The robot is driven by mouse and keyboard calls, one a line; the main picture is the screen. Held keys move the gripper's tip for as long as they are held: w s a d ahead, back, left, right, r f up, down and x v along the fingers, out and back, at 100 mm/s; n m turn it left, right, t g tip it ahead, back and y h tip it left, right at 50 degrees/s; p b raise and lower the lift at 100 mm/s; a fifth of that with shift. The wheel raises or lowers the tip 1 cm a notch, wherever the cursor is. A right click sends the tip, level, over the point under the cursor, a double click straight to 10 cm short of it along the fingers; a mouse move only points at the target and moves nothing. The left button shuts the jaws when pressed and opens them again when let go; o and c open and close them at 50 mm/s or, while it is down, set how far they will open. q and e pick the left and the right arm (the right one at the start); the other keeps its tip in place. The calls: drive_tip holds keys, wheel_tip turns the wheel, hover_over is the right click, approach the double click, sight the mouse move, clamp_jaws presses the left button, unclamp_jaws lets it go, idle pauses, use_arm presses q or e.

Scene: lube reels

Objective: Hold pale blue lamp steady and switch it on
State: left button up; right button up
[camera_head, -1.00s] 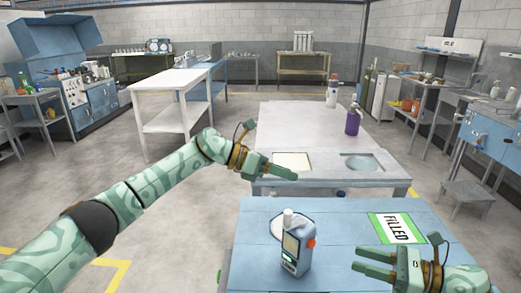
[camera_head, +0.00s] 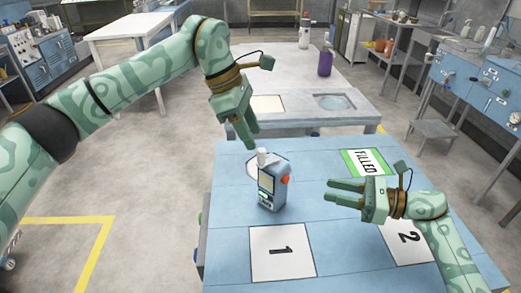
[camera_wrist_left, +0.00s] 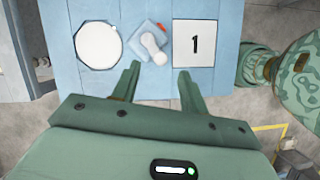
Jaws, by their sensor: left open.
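The pale blue lamp (camera_head: 270,190) is a boxy device with a small screen, a white top piece and a red-orange knob on its right side. It stands upright on the blue table (camera_head: 222,215), in front of a round white disc. In the left wrist view the lamp (camera_wrist_left: 150,32) shows from above, beyond and between my fingertips. My left gripper (camera_head: 241,130) is open and empty, pointing down, above and behind the lamp, not touching it; it also shows in the left wrist view (camera_wrist_left: 157,82). My right gripper (camera_head: 330,191) is open and empty, right of the lamp, fingers pointing left.
The round white disc (camera_wrist_left: 98,46) lies beside the lamp. Cards marked 1 (camera_head: 282,254) and 2 (camera_head: 408,246) lie toward the front; a green-bordered FILLED card (camera_head: 365,163) lies at the back right. A grey bench (camera_head: 300,78) behind holds a purple bottle (camera_head: 325,60).

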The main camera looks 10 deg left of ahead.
sight(259, 149)
use_arm(q)
drive_tip(key=x, duration=0.6)
drive_tip(key=shift+d+f, duration=0.2)
drive_tip(key=shift+f, duration=0.1)
clamp_jaws()
use_arm(e)
clamp_jaws()
use_arm(q)
drive_tip(key=shift+f, duration=0.1)
idle(1.1)
